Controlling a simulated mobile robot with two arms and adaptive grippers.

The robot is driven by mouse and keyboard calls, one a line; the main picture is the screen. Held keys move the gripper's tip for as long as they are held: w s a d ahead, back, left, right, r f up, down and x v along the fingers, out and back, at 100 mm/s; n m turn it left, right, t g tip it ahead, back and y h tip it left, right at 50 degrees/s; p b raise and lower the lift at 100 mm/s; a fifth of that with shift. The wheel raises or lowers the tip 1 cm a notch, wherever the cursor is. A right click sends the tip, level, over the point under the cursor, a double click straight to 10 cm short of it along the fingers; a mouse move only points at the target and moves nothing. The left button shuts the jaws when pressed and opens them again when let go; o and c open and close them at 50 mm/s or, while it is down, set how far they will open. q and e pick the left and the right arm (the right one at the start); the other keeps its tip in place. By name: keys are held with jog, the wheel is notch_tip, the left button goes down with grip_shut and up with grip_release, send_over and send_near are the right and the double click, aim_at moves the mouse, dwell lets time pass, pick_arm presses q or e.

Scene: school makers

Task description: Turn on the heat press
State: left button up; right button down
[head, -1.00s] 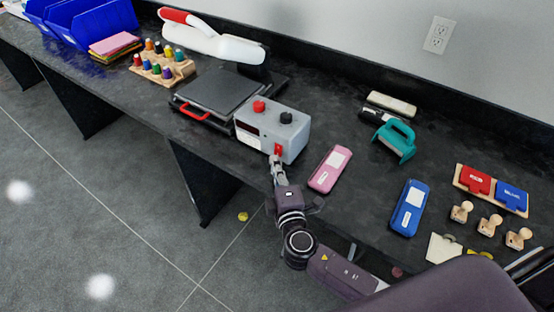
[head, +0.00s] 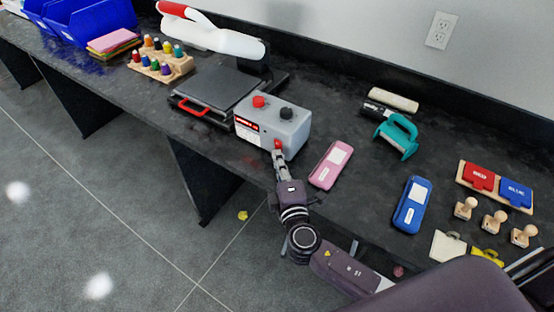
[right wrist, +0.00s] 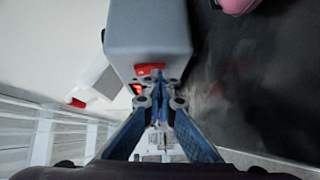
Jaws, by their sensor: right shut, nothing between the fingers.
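The heat press has a dark flat platen (head: 215,88), a white upper arm (head: 215,38) swung up and back, and a grey control box (head: 290,128) with a red knob and a black knob on top. The box's front display (head: 247,126) shows red lit marks. A red switch (head: 278,144) is on the box's side; it also shows in the right wrist view (right wrist: 149,69). My right gripper (head: 278,154) is shut and empty, its tips at the switch, touching or very close. The tips partly hide the switch. My left gripper is out of view.
A pink case (head: 326,175) lies just right of the box, and a blue case (head: 405,218) farther right. A teal-handled tool (head: 398,138) stands behind them. Wooden stamps and ink pads are at the right. A rack of small bottles (head: 160,67) is left of the press.

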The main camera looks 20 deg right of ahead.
jog(key=s+a, duration=0.1)
jog(key=s, duration=1.1)
jog(key=shift+a+r, duration=0.2)
jog(key=shift+a, duration=0.05)
